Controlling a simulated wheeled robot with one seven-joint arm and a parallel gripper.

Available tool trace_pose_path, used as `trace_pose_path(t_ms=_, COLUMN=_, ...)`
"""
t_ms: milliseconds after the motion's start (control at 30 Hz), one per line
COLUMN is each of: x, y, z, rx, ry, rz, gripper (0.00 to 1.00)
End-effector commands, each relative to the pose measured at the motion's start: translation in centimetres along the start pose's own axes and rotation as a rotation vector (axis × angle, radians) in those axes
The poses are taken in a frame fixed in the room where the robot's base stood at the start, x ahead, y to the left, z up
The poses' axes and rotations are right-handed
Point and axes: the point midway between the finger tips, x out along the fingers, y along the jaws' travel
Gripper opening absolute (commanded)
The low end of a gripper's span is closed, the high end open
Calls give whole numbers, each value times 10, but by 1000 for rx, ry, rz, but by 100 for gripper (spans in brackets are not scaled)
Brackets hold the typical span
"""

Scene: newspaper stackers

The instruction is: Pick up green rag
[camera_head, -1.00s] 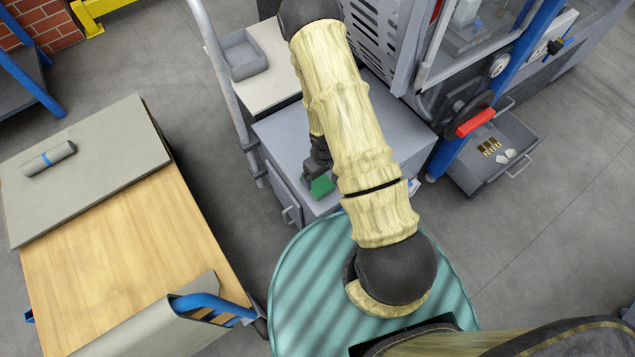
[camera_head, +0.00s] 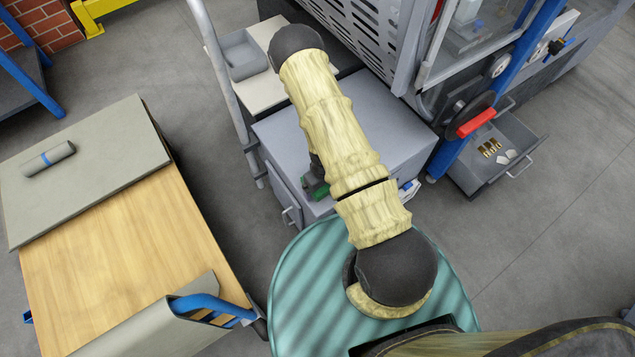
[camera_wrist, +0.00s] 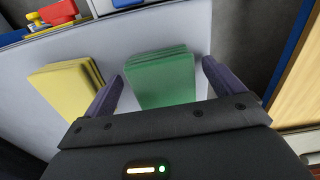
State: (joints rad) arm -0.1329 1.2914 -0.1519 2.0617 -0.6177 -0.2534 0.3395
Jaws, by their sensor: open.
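The green rag (camera_wrist: 162,78) lies as a folded stack on the grey cabinet top in the wrist view. My gripper (camera_wrist: 160,82) is open, with one finger on each side of the green rag. The left finger lies in the gap between the green rag and a folded yellow rag (camera_wrist: 66,86). The right finger is just beyond the green rag's right edge. Nothing is held. In the head view only a small part of the green rag (camera_head: 322,195) shows beside my arm, which hides most of the cabinet's near side.
The grey cabinet (camera_head: 385,115) stands against a machine. Red, yellow and blue items (camera_wrist: 58,14) sit at the cabinet's far edge in the wrist view. A wooden table (camera_head: 125,235) stands at left, and an open drawer (camera_head: 518,160) juts out at right.

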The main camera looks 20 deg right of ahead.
Motion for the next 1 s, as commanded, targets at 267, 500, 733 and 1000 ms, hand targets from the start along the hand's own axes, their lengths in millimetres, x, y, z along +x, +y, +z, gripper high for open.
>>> trace_pose_path(t_ms=267, x=7, y=0, z=0, rx=-1, ry=1, rz=0, gripper=94)
trace_pose_path(t_ms=500, x=7, y=0, z=0, rx=-1, ry=1, rz=0, gripper=94)
trace_pose_path(t_ms=733, x=7, y=0, z=0, rx=-1, ry=1, rz=0, gripper=72)
trace_pose_path(t_ms=1000, x=7, y=0, z=0, rx=-1, ry=1, rz=0, gripper=45)
